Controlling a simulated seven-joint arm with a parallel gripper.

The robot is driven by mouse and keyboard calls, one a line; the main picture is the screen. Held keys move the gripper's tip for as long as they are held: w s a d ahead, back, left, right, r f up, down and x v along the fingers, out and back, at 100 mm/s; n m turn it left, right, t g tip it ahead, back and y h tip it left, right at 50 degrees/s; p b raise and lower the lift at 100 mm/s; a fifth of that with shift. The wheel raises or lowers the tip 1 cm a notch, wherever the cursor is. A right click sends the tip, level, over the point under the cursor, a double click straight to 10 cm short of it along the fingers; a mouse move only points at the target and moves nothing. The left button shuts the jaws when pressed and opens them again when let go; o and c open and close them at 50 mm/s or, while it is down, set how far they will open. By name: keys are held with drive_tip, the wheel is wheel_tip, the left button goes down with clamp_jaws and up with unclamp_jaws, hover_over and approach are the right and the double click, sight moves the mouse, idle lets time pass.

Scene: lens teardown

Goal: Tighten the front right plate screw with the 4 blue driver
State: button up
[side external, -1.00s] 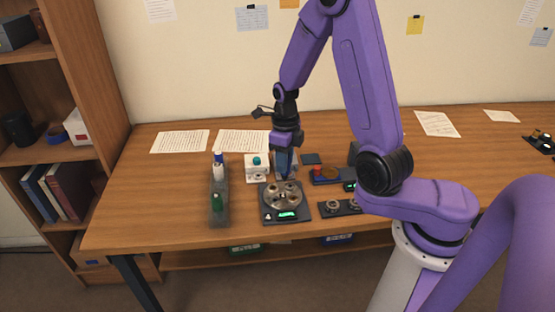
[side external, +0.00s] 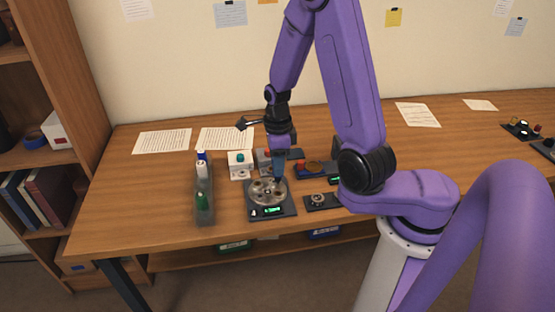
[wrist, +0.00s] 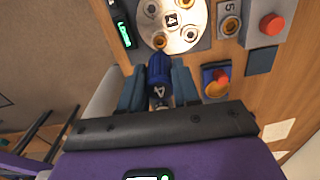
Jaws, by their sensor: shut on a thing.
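The round metal plate (side external: 257,199) sits on a dark square fixture with a lit green display. It also shows in the wrist view (wrist: 177,44), with several brass-ringed screw spots and a "4" label at its middle. My gripper (wrist: 159,78) is shut on the blue driver (wrist: 160,68), whose collar is marked "4". In the side view my gripper (side external: 278,166) is at the back right edge of the plate. The driver's tip is hidden, so I cannot tell whether it touches a screw.
A clear rack (side external: 204,211) with a green driver and a white-and-blue one stands left of the plate. A white box with a teal knob (side external: 240,158) is behind. Red-buttoned unit (wrist: 271,26) and small dark fixtures crowd the right. The front-left table is clear.

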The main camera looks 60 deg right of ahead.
drive_tip(key=n, duration=0.2)
drive_tip(key=f+n, duration=0.1)
drive_tip(key=n, duration=0.1)
drive_tip(key=shift+n, duration=0.3)
drive_tip(key=n, duration=0.3)
drive_tip(key=shift+f, duration=0.2)
drive_tip(key=n, duration=0.4)
drive_tip(key=shift+f+n, duration=0.35)
drive_tip(key=shift+n, duration=0.05)
drive_tip(key=n, duration=0.3)
drive_tip(key=shift+f, duration=0.65)
drive_tip(key=shift+f, duration=0.7)
drive_tip(key=m, duration=0.3)
idle(0.3)
drive_tip(key=shift+m, duration=0.3)
